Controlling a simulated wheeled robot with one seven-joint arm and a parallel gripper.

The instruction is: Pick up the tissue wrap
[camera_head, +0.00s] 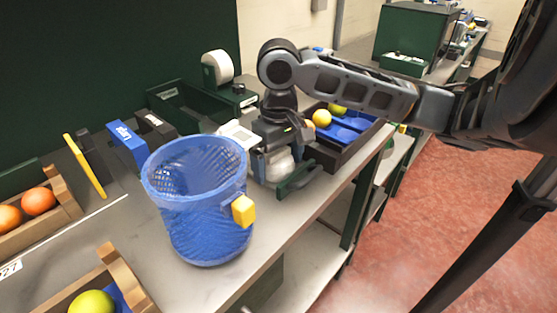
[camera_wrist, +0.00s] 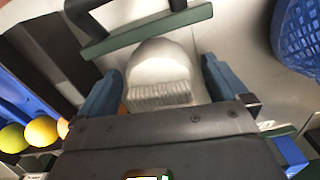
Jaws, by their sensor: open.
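The tissue wrap (camera_wrist: 158,68) is a white, rounded bundle with a ribbed edge facing my gripper in the wrist view. In the head view the tissue wrap (camera_head: 280,166) shows in part under my gripper, on the grey bench. My gripper (camera_head: 277,152) points down at it, partly hidden by my own wrist. In the wrist view my gripper (camera_wrist: 161,76) is open, with one blue-grey finger on each side of the wrap. Small gaps seem to show between wrap and fingers; contact cannot be told.
A blue mesh basket (camera_head: 205,225) with a yellow block stands left of the wrap. A dark green handle-like bar (camera_head: 300,180) lies close on the right. The bench's front edge is near.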

